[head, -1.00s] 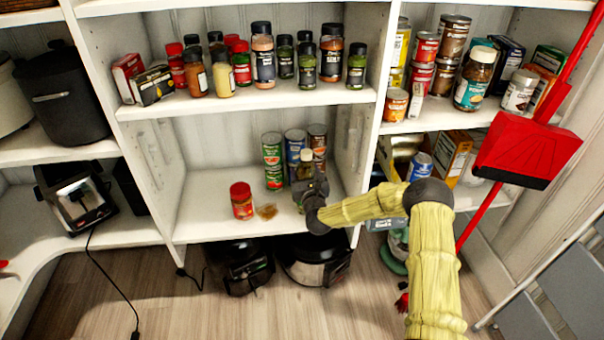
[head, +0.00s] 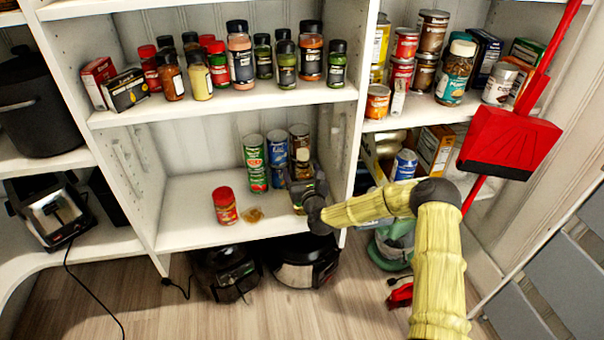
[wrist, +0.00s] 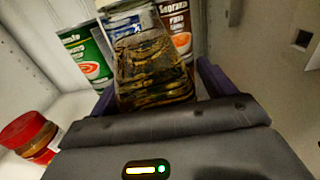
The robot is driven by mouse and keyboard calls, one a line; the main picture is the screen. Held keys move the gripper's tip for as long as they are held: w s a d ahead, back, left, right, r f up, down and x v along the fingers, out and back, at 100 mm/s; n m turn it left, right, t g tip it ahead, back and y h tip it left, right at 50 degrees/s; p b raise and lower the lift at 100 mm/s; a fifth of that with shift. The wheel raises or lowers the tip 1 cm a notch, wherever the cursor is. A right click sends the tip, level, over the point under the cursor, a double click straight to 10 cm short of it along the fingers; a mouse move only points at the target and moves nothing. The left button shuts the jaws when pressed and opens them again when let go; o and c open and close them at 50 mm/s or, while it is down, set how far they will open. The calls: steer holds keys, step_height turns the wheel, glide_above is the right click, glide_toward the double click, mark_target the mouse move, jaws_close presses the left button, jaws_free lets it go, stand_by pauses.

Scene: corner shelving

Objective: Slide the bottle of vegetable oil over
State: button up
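The bottle of vegetable oil (wrist: 155,75) is a clear bottle of dark golden liquid. In the head view the bottle (head: 301,168) stands on the lower middle shelf, in front of the rightmost tall can, its lower part mostly hidden by my gripper. My gripper (head: 302,188) is low over the shelf with its fingers around the bottle. In the wrist view my gripper (wrist: 160,88) has one finger on each side of the bottle. The fingers are spread, with a narrow gap seeming to show at the right; contact at the left is unclear.
A green can (head: 254,163), a blue can (head: 278,152) and a brown can (head: 299,132) stand behind the bottle. A red-lidded jar (head: 225,206) and a brown patch (head: 254,215) are to the left. The shelf's right wall (head: 352,130) is close to my gripper.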

stand_by(0.3)
steer(key=p+v, duration=0.3)
steer(key=v, duration=1.4)
steer(key=shift+s+p, duration=0.2)
steer(key=shift+p, duration=0.1)
steer(key=shift+r, duration=0.15)
steer(key=s+f+n+g, duration=0.1)
steer(key=s+n+g, duration=0.3)
steer(key=n, duration=0.6)
steer(key=s+f+n+g, duration=0.15)
steer(key=n+g, duration=0.35)
steer(key=n, duration=0.5)
steer(key=s+d+r+n+g+h, duration=0.55)
steer(key=s+d+r+n, duration=0.75)
steer(key=s+r, duration=0.3)
steer(key=w+r+p+v, duration=0.1)
steer(key=w+p+v, duration=0.2)
steer(key=p+v, duration=1.3)
steer(key=w+d+p+v, duration=0.1)
steer(key=w+p+v, duration=0.2)
steer(key=p+v, duration=1.2)
steer(key=r+p, duration=0.1)
steer(key=p, duration=0.2)
steer(key=shift+w+d+r, duration=0.2)
steer(key=shift+w+r, duration=0.05)
